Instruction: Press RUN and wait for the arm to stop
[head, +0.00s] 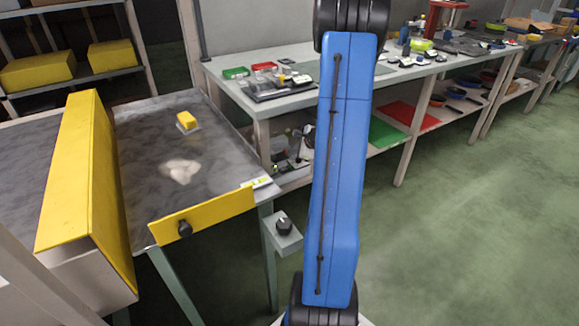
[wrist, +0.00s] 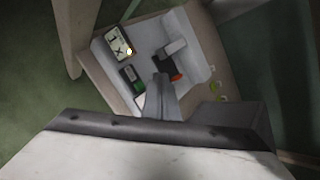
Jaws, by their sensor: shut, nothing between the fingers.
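No button marked RUN can be made out in either view. In the head view a black knob (head: 284,226) sits on a small grey box at the near right corner of the grey-topped table (head: 145,150). Another dark knob (head: 185,230) is on that table's yellow front panel (head: 205,214). A yellow block (head: 187,119) on a pale base and a pale lump (head: 181,170) lie on the tabletop. My gripper (wrist: 163,82) shows in the wrist view, shut and empty, in front of a pale surface; it is out of the head view.
A workbench (head: 290,100) with small boxes and tools runs along the back. A tall yellow panel (head: 80,190) stands at the table's left. Green floor (head: 470,220) is clear at the right. My blue arm link crosses the middle.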

